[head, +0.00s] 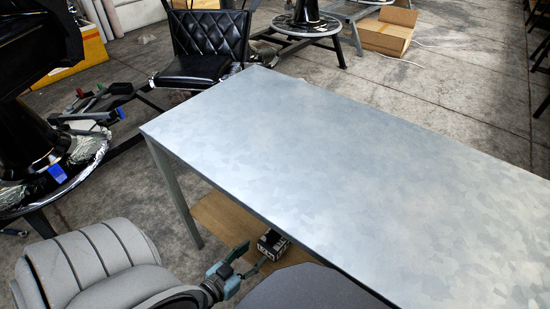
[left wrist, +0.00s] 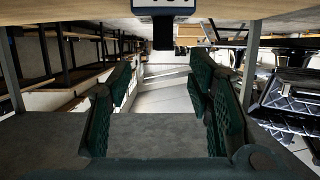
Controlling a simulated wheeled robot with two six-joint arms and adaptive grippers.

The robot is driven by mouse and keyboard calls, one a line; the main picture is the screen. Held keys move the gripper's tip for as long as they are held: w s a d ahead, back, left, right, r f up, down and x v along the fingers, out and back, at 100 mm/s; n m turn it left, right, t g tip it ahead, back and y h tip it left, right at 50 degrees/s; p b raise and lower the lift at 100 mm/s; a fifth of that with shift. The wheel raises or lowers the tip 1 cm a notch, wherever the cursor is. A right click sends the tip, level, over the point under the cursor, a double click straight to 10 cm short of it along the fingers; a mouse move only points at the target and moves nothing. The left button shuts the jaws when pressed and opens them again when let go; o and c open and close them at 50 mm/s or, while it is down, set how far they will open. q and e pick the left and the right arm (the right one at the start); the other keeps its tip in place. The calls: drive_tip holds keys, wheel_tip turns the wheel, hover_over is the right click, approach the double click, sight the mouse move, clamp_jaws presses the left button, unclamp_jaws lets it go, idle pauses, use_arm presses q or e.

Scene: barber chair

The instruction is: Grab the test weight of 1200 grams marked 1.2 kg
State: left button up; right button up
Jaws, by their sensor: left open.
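The test weight (head: 272,243) is a small dark block with a white label, standing on the wooden lower shelf under the table. The label is too small to read in the head view. In the left wrist view a block with a white label (left wrist: 165,10) is cut off at the top edge, and its marking is only partly visible. My left gripper (head: 253,258) is open and empty, just left of the weight and apart from it. Its two dark green fingers (left wrist: 160,85) stand spread in the left wrist view, with nothing between them. My right gripper is out of view.
The grey metal tabletop (head: 330,150) is bare and overhangs the wooden shelf (head: 222,217). A table leg (head: 178,195) stands left of the shelf. A black quilted chair (head: 205,55) is behind the table, and a cardboard box (head: 385,35) lies on the floor farther back.

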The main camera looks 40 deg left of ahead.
sight(272, 234)
use_arm(q)
drive_tip(key=b+x, duration=0.2)
drive_tip(key=x, duration=0.4)
drive_tip(key=shift+w+f, duration=0.15)
drive_tip(key=shift+w, duration=0.1)
drive_tip(key=shift+w+a+b, duration=0.1)
drive_tip(key=shift+w+b, duration=0.25)
drive_tip(key=shift+w, duration=0.15)
drive_tip(key=b+x, duration=0.1)
drive_tip(key=x, duration=0.2)
drive_tip(key=b+x, duration=0.1)
drive_tip(key=shift+w+a+b, duration=0.2)
drive_tip(key=shift+w+b, duration=0.15)
drive_tip(key=shift+w, duration=0.1)
drive_tip(key=shift+w+r, duration=0.1)
drive_tip(key=shift+r, duration=0.1)
clamp_jaws()
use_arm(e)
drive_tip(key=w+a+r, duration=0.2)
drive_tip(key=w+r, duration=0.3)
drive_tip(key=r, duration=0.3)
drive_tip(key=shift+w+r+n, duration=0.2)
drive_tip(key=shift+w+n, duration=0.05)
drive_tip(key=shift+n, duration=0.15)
use_arm(q)
drive_tip(key=shift+r, duration=0.1)
